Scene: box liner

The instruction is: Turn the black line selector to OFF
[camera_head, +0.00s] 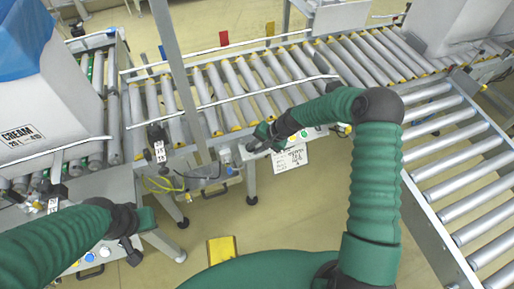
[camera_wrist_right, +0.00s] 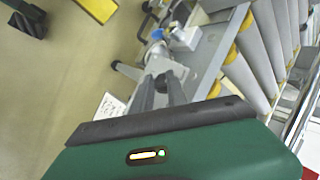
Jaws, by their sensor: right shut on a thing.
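A white label sheet (camera_head: 290,157) hangs below the right panel, with coloured buttons (camera_head: 309,134) just above it. A roller conveyor (camera_head: 235,90) runs behind. A yellow object (camera_head: 222,250) lies on the open floor.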

